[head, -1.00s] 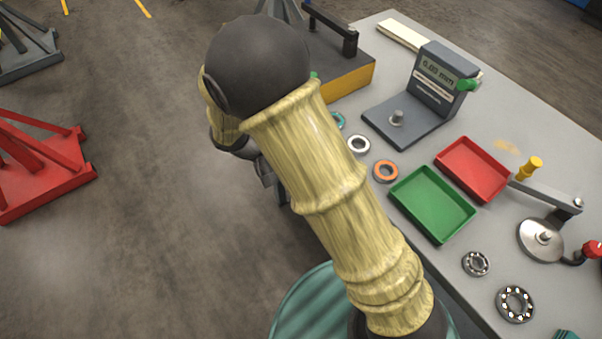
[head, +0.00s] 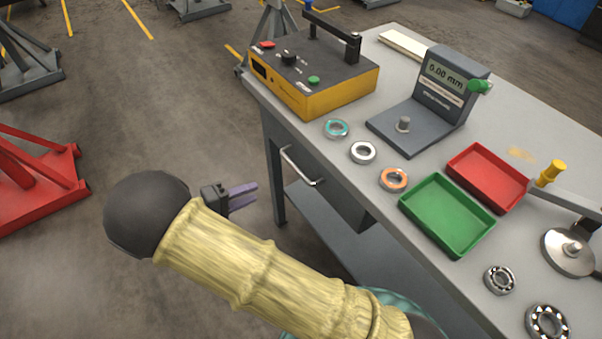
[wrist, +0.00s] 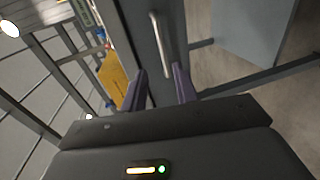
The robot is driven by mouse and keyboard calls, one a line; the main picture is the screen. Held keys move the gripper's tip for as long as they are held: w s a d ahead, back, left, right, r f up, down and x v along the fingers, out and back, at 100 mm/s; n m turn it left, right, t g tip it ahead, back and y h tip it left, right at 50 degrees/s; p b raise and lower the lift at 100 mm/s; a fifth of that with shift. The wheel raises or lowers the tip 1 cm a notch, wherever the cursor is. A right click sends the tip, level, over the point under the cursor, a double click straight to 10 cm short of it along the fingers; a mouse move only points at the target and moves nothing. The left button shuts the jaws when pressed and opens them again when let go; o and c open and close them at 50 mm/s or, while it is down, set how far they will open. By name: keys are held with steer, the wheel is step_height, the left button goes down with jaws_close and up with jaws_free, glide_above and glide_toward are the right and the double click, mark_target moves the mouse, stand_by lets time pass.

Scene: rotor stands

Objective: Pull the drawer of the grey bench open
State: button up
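The grey bench (head: 535,125) stands at the right of the head view. Its drawer (head: 340,200) has a dark grey front below the bench top and looks shut. The silver bar handle (head: 303,168) is on that front; it also shows in the wrist view (wrist: 162,45), upright in the picture. My gripper (head: 256,193) is to the left of the handle in the head view, apart from it. In the wrist view its two purple fingers (wrist: 160,86) are spread with nothing between them, and the handle is beyond the tips, roughly in line with the gap.
On the bench are a yellow-and-black control box (head: 318,92), a gauge stand (head: 445,90), green (head: 447,245) and red (head: 487,203) trays, and several rings and bearings. A lower shelf (head: 325,230) lies under the drawer. A red stand (head: 35,180) is at the left. The floor beside the bench is free.

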mark_target(301, 172)
steer(key=x, duration=1.6)
steer(key=shift+w+d+f, duration=0.1)
steer(key=shift+d, duration=0.15)
jaws_close()
